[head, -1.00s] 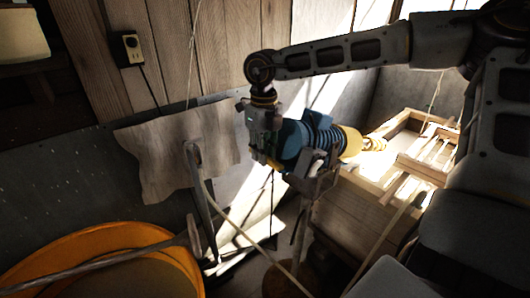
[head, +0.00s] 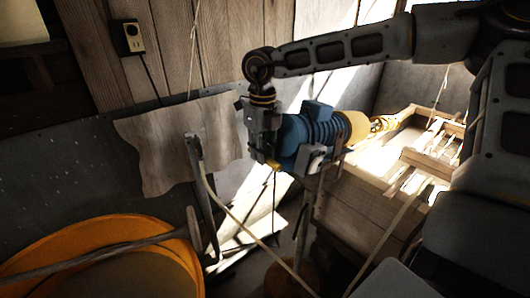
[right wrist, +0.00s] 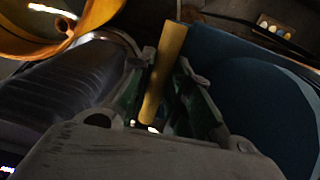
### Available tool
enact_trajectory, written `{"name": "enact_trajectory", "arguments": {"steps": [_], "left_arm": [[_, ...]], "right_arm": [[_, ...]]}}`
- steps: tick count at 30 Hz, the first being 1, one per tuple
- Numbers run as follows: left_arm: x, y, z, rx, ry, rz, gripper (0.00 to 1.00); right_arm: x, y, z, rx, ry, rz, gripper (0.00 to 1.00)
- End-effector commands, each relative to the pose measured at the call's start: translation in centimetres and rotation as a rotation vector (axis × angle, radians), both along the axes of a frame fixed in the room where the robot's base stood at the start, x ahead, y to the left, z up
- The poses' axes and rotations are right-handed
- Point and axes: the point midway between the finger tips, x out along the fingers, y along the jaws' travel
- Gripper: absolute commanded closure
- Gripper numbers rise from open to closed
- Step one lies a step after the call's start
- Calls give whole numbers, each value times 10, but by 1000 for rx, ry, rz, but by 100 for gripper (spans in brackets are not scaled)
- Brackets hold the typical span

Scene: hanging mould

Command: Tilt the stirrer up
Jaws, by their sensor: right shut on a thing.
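The stirrer, with a blue ribbed motor (head: 322,131), a yellow cone and a yellow spiral end (head: 383,123), sits on a stand in the middle of the head view. Its spiral end points right, slightly upward, towards the wooden box. My right gripper (head: 265,148) is at the motor's rear left end. In the right wrist view a yellow handle (right wrist: 166,70) lies between the fingers of my right gripper (right wrist: 160,95), which is shut on it. The blue motor (right wrist: 245,85) is beside it there. Most of the handle is hidden in the head view. My left gripper is not in view.
A wooden box (head: 355,205) with a frame on it stands right of and below the stirrer. An orange round tub (head: 165,255) is at lower left. A wooden sheet (head: 165,150) leans on the back wall. A socket (head: 130,40) hangs above.

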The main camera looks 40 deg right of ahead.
Motion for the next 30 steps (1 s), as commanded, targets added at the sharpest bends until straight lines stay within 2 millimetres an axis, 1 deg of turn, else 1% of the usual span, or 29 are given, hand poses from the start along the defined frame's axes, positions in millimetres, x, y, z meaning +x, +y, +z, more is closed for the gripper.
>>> {"name": "enact_trajectory", "arguments": {"steps": [1,5,6,10,18,30], "left_arm": [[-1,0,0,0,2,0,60],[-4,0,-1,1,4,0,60],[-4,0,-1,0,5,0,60],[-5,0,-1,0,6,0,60],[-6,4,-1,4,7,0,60],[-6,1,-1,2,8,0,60]], "right_arm": [[-5,6,-7,14,16,3,100],[-5,5,-8,14,18,2,100],[-5,5,-8,14,19,2,76],[-6,5,-9,12,21,2,59],[-5,4,-8,9,21,2,59],[-4,3,-4,8,18,1,59]]}}
